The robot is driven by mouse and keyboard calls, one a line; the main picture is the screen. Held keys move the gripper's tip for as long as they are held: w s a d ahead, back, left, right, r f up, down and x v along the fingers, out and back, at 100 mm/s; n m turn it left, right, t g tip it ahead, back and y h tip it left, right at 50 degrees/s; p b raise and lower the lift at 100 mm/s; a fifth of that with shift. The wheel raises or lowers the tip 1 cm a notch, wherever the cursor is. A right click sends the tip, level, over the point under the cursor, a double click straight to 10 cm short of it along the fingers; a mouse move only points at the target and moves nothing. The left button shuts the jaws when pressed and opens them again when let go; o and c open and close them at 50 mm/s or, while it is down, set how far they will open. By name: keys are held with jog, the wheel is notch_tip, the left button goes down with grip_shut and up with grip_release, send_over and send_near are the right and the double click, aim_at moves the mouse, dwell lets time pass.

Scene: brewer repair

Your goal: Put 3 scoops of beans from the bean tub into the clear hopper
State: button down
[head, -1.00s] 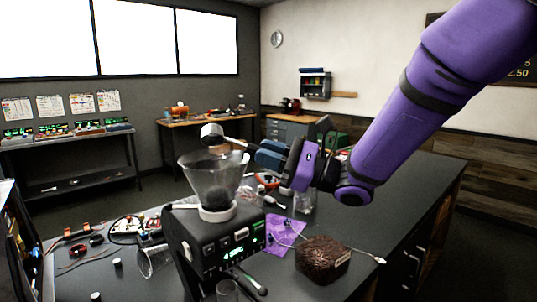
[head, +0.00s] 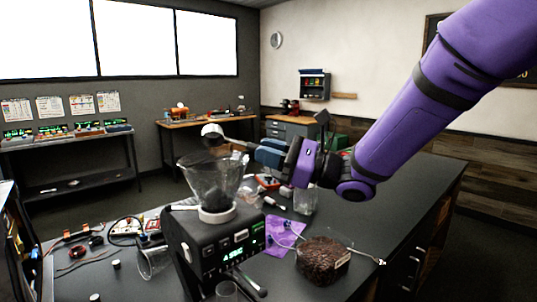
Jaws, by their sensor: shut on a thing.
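The clear hopper (head: 213,184) is a flared transparent cone on top of the black brewer (head: 218,245). Dark beans show in its lower part. My gripper (head: 262,156) is shut on the scoop's handle. The scoop (head: 212,131) has a pale round cup, tilted on its side, above the hopper's rim; whether beans are in it cannot be told. The bean tub (head: 324,262) is a clear container full of dark beans with a small label, standing on the bench to the right of the brewer.
An overturned glass (head: 153,262), cables and small parts lie at the left. The bench's right side (head: 415,205) is clear.

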jog(key=r+m+h, duration=0.1)
jog(key=m, duration=0.1)
jog(key=m+h, duration=0.1)
jog(key=m, duration=0.1)
jog(key=r+m, duration=0.1)
jog(key=shift+w+a+r+m+h, duration=0.1)
jog(key=shift+w+r+m+h, duration=0.2)
jog(key=shift+w+m+h, duration=0.1)
jog(key=w+r+m+g+h, duration=0.4)
jog(key=r+m+g, duration=0.3)
jog(key=m, duration=0.5)
jog(key=shift+w+a+r+m, duration=0.2)
jog(key=shift+w+a+m, duration=0.15)
jog(key=shift+w, duration=0.45)
jog(key=shift+d, duration=0.1)
